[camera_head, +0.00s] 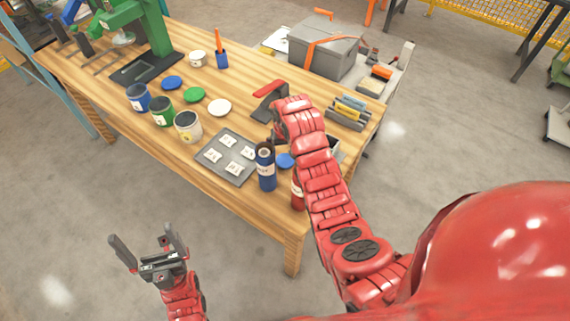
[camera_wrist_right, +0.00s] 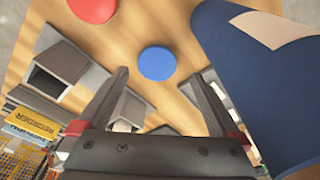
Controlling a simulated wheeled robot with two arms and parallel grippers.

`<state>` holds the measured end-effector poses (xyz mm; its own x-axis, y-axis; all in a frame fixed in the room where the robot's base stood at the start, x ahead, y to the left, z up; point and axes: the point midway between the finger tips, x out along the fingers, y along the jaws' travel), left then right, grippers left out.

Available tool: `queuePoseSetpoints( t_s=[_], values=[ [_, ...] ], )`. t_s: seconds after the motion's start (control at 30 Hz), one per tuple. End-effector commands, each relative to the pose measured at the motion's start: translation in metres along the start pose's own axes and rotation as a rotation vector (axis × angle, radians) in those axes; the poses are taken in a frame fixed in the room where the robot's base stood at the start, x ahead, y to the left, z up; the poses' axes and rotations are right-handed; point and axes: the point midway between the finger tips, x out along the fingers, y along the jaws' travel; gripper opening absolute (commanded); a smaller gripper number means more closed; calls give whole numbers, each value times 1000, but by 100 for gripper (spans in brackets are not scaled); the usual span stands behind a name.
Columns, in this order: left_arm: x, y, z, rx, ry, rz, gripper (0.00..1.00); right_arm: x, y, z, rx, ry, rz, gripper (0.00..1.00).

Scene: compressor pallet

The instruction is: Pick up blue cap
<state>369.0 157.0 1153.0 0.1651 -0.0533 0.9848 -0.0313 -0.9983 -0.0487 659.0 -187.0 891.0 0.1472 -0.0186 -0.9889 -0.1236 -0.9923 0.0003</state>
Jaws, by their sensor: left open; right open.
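A round blue cap (camera_head: 285,160) lies flat on the wooden table beside an upright blue bottle (camera_head: 265,168); my right arm partly crowds it in the head view. In the right wrist view the blue cap (camera_wrist_right: 157,63) lies just beyond and between the fingertips of my right gripper (camera_wrist_right: 160,77), which is open and empty. The blue bottle (camera_wrist_right: 255,70) stands close on the right there. A second blue cap (camera_head: 172,83) lies by the paint cans. My left gripper (camera_head: 147,240) is open and empty, off the table's front edge.
A red cap (camera_wrist_right: 92,8) and grey holders (camera_wrist_right: 65,70) show in the wrist view. A red bottle (camera_head: 297,190), a grey plate (camera_head: 212,171) with white labels, several cans, a green cap (camera_head: 194,95) and a white cap (camera_head: 220,107) are on the table (camera_head: 230,92).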

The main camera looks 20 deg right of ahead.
Motion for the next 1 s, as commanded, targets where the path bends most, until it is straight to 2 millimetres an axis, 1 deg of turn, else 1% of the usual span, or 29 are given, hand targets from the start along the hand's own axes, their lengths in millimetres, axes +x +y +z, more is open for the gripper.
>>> queuePoseSetpoints(
  t_s=[0.17,0.27,0.5,0.7,1.0],
  values=[
    [6,0,-1,0,-1,0,100,6,0,0,-1,-3,1,100],
    [12,-1,-2,0,-1,0,100,11,1,-2,-1,-4,0,100],
    [28,-1,-5,0,-1,0,100,34,4,-6,-1,-6,0,100],
    [33,-2,-5,0,-1,0,100,52,4,-7,0,-3,0,100],
    [33,-2,-5,0,-1,0,100,57,4,-7,-1,1,0,100]
  ],
)
